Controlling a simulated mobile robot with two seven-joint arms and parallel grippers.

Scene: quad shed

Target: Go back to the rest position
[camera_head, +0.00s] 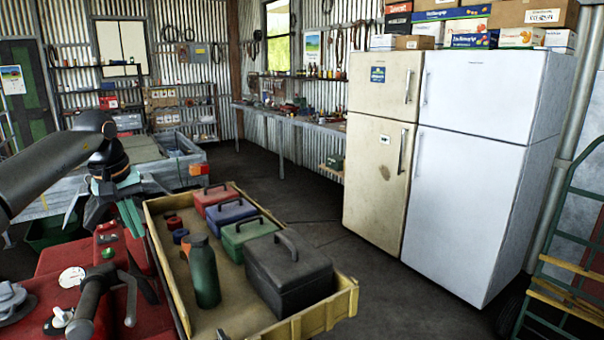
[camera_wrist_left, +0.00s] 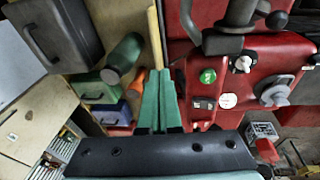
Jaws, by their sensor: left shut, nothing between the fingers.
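My left arm comes in from the left in the head view. My left gripper (camera_head: 137,222) points down beside the tray's left edge, with its green fingers together and nothing between them. In the left wrist view its fingers (camera_wrist_left: 161,95) are shut and empty, near the tray's rim and the red quad body. My right gripper is in neither view.
A yellow tray (camera_head: 346,303) holds a green bottle (camera_head: 203,270), a black case (camera_head: 288,275) and several coloured cases. A red quad body (camera_head: 45,290) with a handlebar lies left of it. Two fridges (camera_head: 480,165) stand right. Dark floor (camera_head: 310,210) lies open between.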

